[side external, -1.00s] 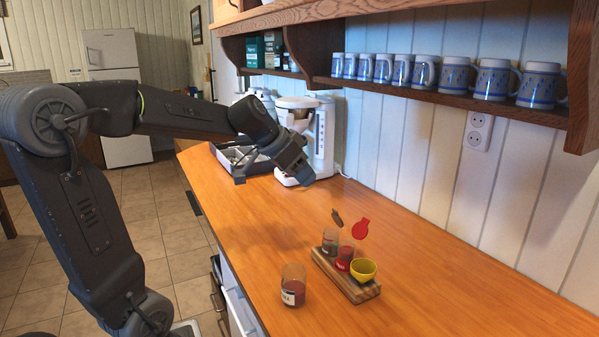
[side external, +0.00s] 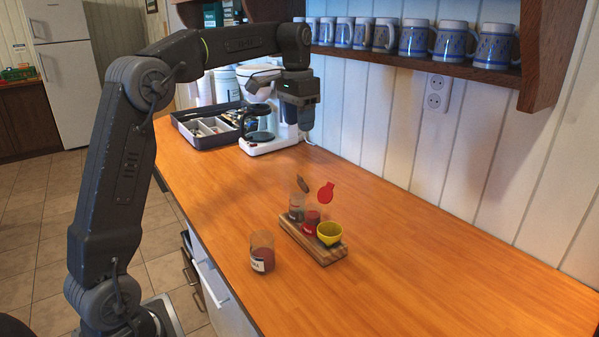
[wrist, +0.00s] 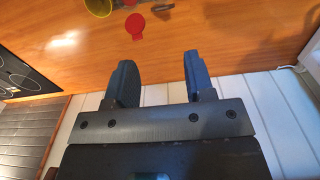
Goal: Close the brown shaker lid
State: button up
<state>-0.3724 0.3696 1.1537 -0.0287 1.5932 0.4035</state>
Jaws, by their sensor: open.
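The brown shaker (side external: 296,208) stands in the wooden rack on the counter. Its brown lid (side external: 304,185) is tilted up, open. Beside it is the red shaker (side external: 311,219) with its red lid (side external: 326,192) also raised. The red lid also shows in the wrist view (wrist: 135,27). My gripper (side external: 306,126) points down, above and behind the shakers, near the white coffee machine. In the wrist view its two fingers (wrist: 160,70) are apart with nothing between them.
The wooden rack (side external: 322,255) is on the counter, with a loose labelled glass jar (side external: 262,253) left of it. A grey utensil tray (side external: 205,141) and coffee machine (side external: 270,145) stand behind. The wall shelf (side external: 430,65) holds several mugs. Counter to the right is clear.

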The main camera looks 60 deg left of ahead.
aim_at(299, 176)
notch_tip(299, 176, down, 14)
jog(key=shift+w+r, duration=0.15)
dwell(0.5)
jog(key=shift+c, duration=0.4)
grip_shut()
jog(key=shift+s+f+t, duration=0.3)
jog(key=shift+s+t, duration=0.2)
jog(key=shift+t, duration=0.45)
jog(key=shift+s+f+t, duration=0.25)
jog(key=shift+s+t, duration=0.25)
jog(key=shift+t, duration=0.4)
jog(key=shift+s+f+t, duration=0.3)
jog(key=shift+s+t, duration=0.2)
jog(key=shift+t, duration=0.45)
jog(key=shift+a, duration=0.1)
